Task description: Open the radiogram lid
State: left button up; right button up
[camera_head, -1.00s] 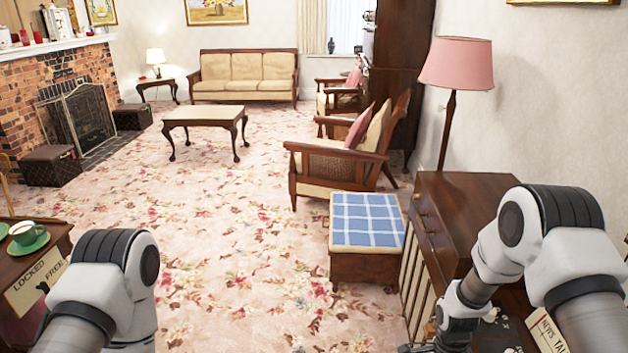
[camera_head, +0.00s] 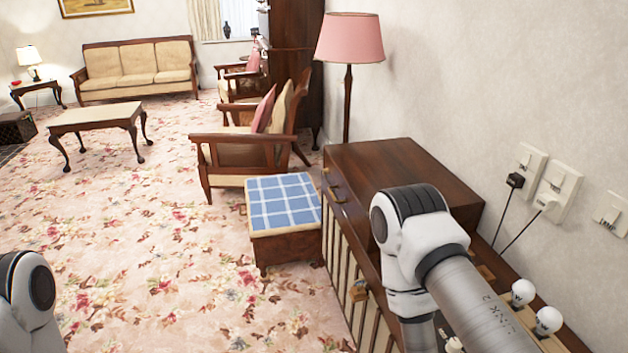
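The radiogram appears to be the long dark wooden cabinet along the right wall, with a slatted front (camera_head: 345,270). Its raised box section has a flat dark brown top (camera_head: 400,165) that looks closed, with small brass fittings on the left side. My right arm reaches in from the lower right and covers part of the cabinet. My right gripper is not visible. Only a piece of my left arm shows at the lower left edge, and its gripper is out of view.
A stool with a blue checked top (camera_head: 284,202) stands just left of the cabinet. A pink-shaded lamp (camera_head: 349,38) is behind it. Wall sockets (camera_head: 556,188) with plugged cables and two white bulbs (camera_head: 535,305) are at right. Flowered carpet (camera_head: 150,270) is clear at left.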

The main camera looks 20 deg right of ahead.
aim_at(358, 171)
jog(key=i+j+z, duration=1.05)
jog(key=j, duration=0.35)
